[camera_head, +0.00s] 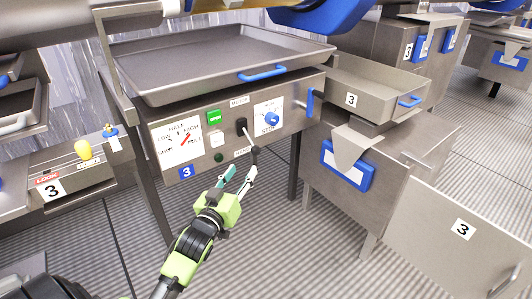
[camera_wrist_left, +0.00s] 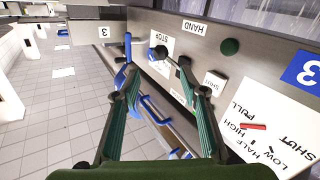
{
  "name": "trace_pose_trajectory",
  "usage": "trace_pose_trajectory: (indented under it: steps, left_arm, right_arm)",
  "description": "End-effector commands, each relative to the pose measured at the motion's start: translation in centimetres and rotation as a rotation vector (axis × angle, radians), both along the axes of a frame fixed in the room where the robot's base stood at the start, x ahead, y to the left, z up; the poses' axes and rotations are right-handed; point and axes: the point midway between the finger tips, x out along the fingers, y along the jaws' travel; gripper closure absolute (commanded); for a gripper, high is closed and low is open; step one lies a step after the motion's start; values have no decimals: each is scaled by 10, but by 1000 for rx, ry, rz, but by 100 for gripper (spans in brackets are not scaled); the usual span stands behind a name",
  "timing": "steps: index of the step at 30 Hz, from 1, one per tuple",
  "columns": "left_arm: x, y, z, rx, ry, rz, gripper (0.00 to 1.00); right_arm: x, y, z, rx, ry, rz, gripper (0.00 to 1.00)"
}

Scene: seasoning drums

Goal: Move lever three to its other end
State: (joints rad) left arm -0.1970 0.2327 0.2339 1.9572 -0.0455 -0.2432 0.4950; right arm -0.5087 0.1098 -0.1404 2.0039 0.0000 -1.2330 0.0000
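Lever three appears to be the dark lever (camera_head: 241,124) on the control panel marked 3 (camera_head: 186,172). In the head view it slants down and to the right, towards the HAND label (camera_head: 243,153). My left gripper (camera_head: 241,170) is just below it with its two fingers apart. In the left wrist view the left gripper (camera_wrist_left: 156,68) is open with nothing gripped, and a dark rounded end (camera_wrist_left: 160,52) shows beyond and between the fingertips. I cannot tell whether a finger touches the lever. My right gripper is not in view.
A yellow knob (camera_head: 83,149) stands on the LOCK panel at left. The panel also carries a green button (camera_head: 214,118), a white button (camera_head: 217,139) and a blue knob (camera_head: 271,119). A tray (camera_head: 215,60) is above; grey bins (camera_head: 355,180) stand right.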

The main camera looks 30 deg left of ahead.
Motion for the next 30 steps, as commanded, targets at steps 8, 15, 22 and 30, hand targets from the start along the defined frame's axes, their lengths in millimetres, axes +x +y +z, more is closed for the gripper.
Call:
trace_pose_trajectory:
  steps: [8,15,22,30]
  left_arm:
    - [50,10,0,2,-2,0,60]
    - [93,19,-1,3,2,0,60]
    - [118,24,-1,1,2,0,60]
    - [125,25,-1,1,3,-1,60]
  right_arm:
    - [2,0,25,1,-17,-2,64]
    - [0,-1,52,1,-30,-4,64]
    - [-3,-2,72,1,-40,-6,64]
    - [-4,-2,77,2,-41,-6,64]
